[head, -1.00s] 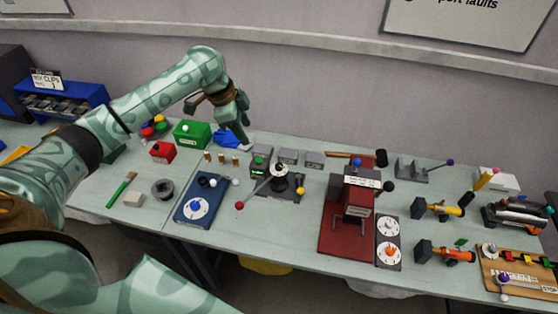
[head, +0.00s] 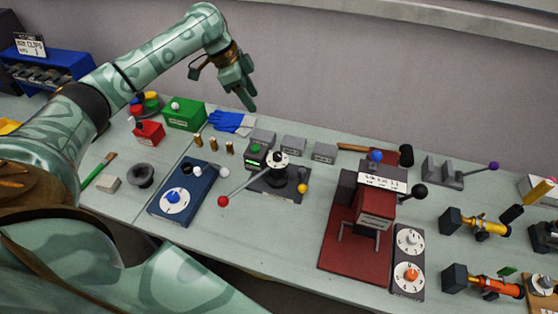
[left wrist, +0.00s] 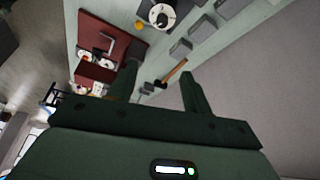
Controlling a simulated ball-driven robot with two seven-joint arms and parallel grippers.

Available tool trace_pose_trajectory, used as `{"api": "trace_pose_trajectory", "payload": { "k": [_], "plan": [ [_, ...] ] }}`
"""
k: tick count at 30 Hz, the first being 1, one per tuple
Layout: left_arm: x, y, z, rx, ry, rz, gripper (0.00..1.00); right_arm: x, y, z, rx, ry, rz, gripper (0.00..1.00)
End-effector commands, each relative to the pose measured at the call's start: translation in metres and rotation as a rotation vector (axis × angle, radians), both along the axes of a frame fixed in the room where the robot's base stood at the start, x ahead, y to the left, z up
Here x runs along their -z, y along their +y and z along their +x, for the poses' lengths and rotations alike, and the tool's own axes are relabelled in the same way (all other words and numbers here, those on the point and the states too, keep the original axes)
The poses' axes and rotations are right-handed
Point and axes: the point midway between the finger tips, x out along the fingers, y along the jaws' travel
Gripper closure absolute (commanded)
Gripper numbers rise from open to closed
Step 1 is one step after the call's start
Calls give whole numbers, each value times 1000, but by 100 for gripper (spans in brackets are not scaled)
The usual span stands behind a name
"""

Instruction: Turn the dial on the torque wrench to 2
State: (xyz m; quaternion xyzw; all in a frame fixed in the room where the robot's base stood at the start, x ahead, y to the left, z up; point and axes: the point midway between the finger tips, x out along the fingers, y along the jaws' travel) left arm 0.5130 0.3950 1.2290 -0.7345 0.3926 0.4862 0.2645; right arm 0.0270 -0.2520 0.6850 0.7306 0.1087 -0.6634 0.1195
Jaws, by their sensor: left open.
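A black-based device (head: 272,183) near the table's middle has a round head with a white dial (head: 278,159) and a lever ending in a red ball (head: 223,201). It looks like the torque wrench, though no label confirms this. The dial's setting is too small to read. The dial also shows at the top of the left wrist view (left wrist: 162,15). My left gripper (head: 237,92) is raised behind and left of this dial, apart from it, near the wall. Its fingers (left wrist: 158,80) are spread and empty. My right gripper is out of view.
A blue plate with a dial (head: 173,201) lies left of the device. Grey blocks (head: 293,145) and blue gloves (head: 231,122) lie behind. A red press stand (head: 340,245) and a two-dial panel (head: 409,260) stand to the right. Bare table lies in front.

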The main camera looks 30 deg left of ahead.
Motion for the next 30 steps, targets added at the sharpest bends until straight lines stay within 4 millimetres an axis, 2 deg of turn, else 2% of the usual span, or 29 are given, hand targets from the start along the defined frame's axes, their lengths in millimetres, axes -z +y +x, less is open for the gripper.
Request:
{"api": "trace_pose_trajectory", "payload": {
  "k": [1, 3, 6, 14, 24, 30],
  "plan": [
    [26, 0, 0, 0, 4, 1, 50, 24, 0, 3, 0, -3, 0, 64],
    [44, 0, 1, 0, 8, 1, 50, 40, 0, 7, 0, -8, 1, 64],
    [60, 0, 1, -1, 11, 0, 50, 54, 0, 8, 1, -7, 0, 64],
    [83, -7, 5, 1, 13, -1, 50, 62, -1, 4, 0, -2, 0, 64],
    [163, -34, 23, -1, 15, -3, 50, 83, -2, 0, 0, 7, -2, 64],
    [198, -46, 31, 0, 14, -1, 50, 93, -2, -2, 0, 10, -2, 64]
  ]
}}
